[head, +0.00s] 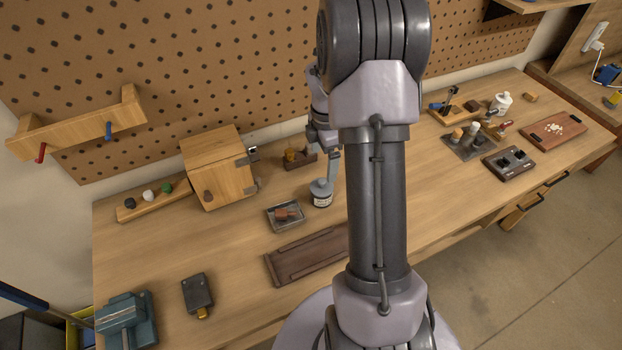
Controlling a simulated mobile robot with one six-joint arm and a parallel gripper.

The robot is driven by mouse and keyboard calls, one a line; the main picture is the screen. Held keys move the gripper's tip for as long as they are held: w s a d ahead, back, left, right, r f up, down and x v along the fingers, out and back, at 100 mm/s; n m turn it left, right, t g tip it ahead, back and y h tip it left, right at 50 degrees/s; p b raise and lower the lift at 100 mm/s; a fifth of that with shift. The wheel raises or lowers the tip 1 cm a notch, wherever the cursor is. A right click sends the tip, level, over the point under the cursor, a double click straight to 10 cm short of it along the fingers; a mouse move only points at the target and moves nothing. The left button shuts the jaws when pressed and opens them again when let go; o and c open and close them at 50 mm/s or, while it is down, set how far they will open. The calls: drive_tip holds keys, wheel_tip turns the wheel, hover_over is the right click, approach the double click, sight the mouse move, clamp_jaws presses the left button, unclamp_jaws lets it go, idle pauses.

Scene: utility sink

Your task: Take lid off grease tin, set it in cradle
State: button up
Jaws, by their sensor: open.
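The grease tin (321,198) looks like the small round tin with a pale label, upright on the bench left of my arm. Its grey lid (320,185) appears to be on top. My gripper (332,172) is open, just above and behind the tin, partly hidden by my arm. I cannot tell if a finger touches the lid. The cradle is not clear. A small dark wooden stand (308,164) with brass-coloured pieces is behind the tin, and a shallow metal tray (272,220) with a reddish block is to its left.
A wooden box (217,167) stands at the back left. A long brown board (305,255) lies in front of the tin. A teal vise (126,320) is at the front left. My arm hides the bench's middle. Several tools and blocks stand at the right.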

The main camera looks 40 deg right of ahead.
sight(322, 180)
wheel_tip(322, 180, down, 6)
drive_tip(key=shift+b, duration=0.55)
drive_tip(key=f, duration=0.1)
drive_tip(key=f+b, duration=0.1)
drive_tip(key=f, duration=0.1)
drive_tip(key=w+f, duration=0.1)
drive_tip(key=f, duration=0.1)
drive_tip(key=shift+d, duration=0.3)
drive_tip(key=shift+s+r, duration=0.1)
drive_tip(key=shift+c, duration=0.6)
drive_tip(key=c, duration=1.3)
